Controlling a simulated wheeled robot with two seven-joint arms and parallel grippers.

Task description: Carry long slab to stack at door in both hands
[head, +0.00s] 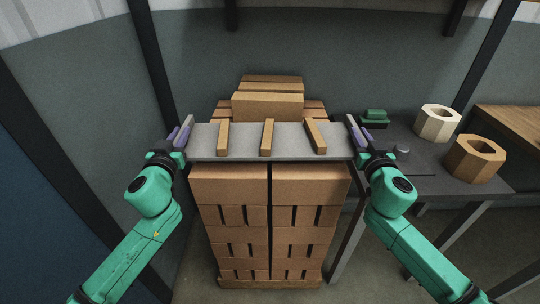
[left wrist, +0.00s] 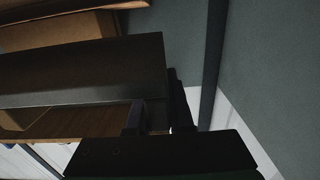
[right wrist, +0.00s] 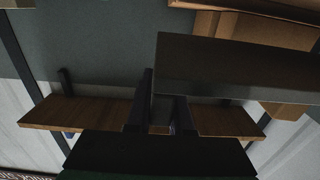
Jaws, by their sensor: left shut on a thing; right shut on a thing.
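The long grey slab (head: 245,142) spans between my two grippers in the head view, with several wooden strips (head: 267,137) lying across its top. My left gripper (head: 183,139) is shut on the slab's left end. My right gripper (head: 357,135) is shut on its right end. The slab looks about level, above the near edge of a stack of brown bricks (head: 228,186); I cannot tell whether it touches the stack. The slab also shows in the left wrist view (left wrist: 90,72) and in the right wrist view (right wrist: 235,68), with its end between the fingers.
More brown blocks (head: 268,106) are piled behind the slab. A dark table (head: 425,160) at the right holds a cream hollow block (head: 437,123), a tan hollow block (head: 474,159) and a green object (head: 375,117). Dark posts (head: 150,65) stand near the wall.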

